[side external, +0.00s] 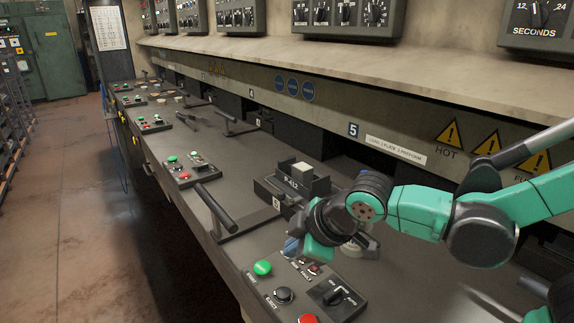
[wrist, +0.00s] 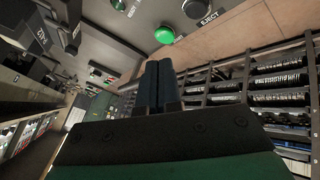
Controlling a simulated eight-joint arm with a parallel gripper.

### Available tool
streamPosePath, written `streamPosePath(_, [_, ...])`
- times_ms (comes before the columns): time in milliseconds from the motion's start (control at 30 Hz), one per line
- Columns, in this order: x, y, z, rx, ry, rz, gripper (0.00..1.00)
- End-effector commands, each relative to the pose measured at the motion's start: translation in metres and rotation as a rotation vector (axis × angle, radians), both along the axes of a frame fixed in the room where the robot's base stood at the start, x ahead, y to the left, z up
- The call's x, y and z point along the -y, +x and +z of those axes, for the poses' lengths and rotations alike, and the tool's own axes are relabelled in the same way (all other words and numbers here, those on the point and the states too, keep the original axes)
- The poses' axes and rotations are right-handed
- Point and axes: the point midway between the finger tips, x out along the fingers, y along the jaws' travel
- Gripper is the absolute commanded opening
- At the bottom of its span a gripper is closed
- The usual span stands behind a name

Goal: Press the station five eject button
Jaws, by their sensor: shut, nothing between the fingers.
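The station five control panel (side external: 305,290) is at the bottom middle of the side view. The eject button is the black round button (side external: 284,296) near the green button (side external: 263,268). In the wrist view the eject button (wrist: 199,8) is partly cut off by the top edge, beside its EJECT label. My gripper (side external: 291,246) is behind and above the panel, apart from the eject button. Its two dark fingers (wrist: 160,68) are together and empty in the wrist view.
The panel also carries a red button (side external: 308,318) and a rotary switch (side external: 334,293). A fixture marked R-412 (side external: 292,184) and a bar handle (side external: 216,207) lie to the left of my arm. Other panels (side external: 190,170) line the bench.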

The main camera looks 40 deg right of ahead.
Motion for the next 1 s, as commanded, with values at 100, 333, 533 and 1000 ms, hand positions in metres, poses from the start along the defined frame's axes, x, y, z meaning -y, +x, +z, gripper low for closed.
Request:
streamPosePath(100, [0.032,-0.008,0.013,-0.023,0.101,-0.191,0.0])
streamPosePath(333, [0.083,-0.035,0.03,-0.051,0.319,-0.567,0.0])
streamPosePath(533, [0.098,-0.047,0.034,-0.054,0.406,-0.708,0.0])
streamPosePath(1000, [0.09,-0.042,0.041,-0.106,0.409,-0.715,0.0])
